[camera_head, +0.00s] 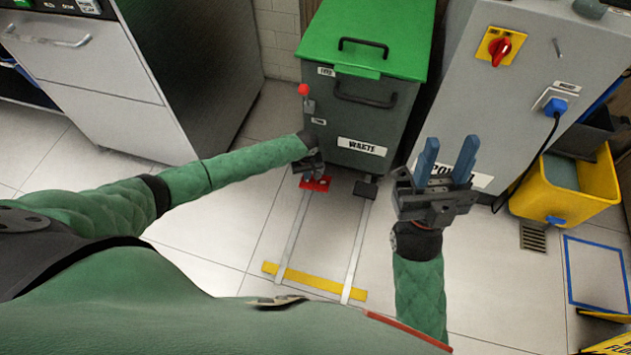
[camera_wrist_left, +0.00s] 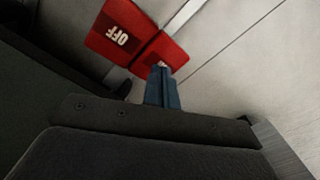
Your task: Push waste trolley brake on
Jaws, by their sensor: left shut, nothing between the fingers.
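The waste trolley (camera_head: 358,110) is a dark grey bin with a green lid and a "WASTE" label, standing at the back middle. Its red brake pedal (camera_head: 316,184) sits low at the front left, just above the floor. In the left wrist view the pedal (camera_wrist_left: 128,30) shows an "OFF" marking. My left gripper (camera_wrist_left: 162,70) is shut and empty, with its blue fingertips at the pedal's lower edge; I cannot tell if they touch. In the head view the left gripper (camera_head: 313,172) is partly hidden by its own wrist. My right gripper (camera_head: 448,155) is open and empty, right of the trolley.
Two floor rails lead to a yellow bar (camera_head: 314,281). A grey cabinet (camera_head: 530,80) with a red switch stands right, beside a yellow bucket (camera_head: 570,190). The floor in front is mostly clear.

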